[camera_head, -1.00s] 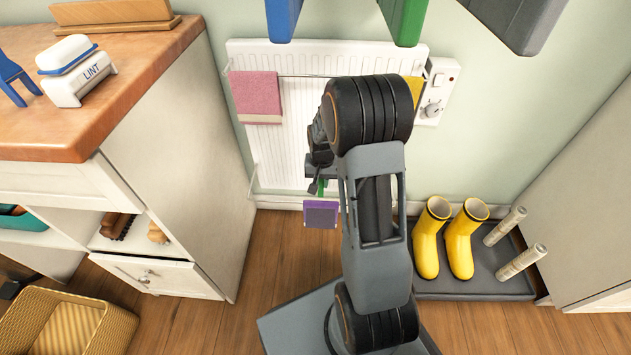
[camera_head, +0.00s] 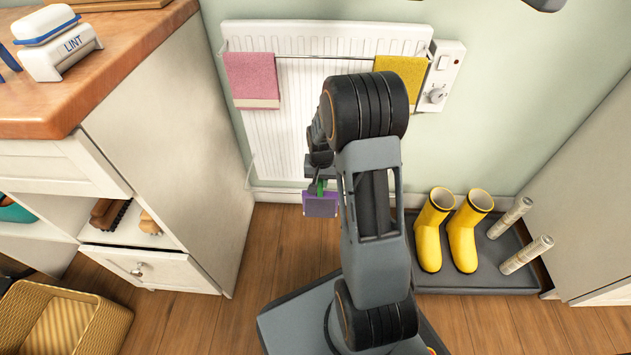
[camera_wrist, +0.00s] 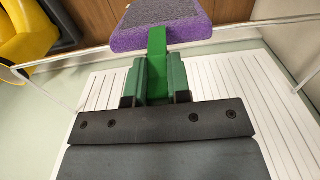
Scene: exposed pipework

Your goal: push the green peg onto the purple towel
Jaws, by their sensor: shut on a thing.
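My gripper (camera_wrist: 158,72) is shut on the green peg (camera_wrist: 157,45), which stands out between the two darker green fingers in the wrist view. The far end of the peg meets the edge of the purple towel (camera_wrist: 165,22). How far it reaches over the cloth is hard to tell. In the head view the purple towel (camera_head: 321,205) shows at the low front of the radiator, left of my arm. A bit of the green peg (camera_head: 320,187) shows at its top edge, and my arm hides much of the gripper.
A white radiator (camera_head: 283,130) carries a pink towel (camera_head: 252,76) and a yellow towel (camera_head: 408,70) on its upper rail. A thin rail (camera_wrist: 75,55) crosses the wrist view by the purple towel. Yellow boots (camera_head: 460,235) stand on a grey tray (camera_head: 480,280) at right; a cabinet (camera_head: 185,120) is at left.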

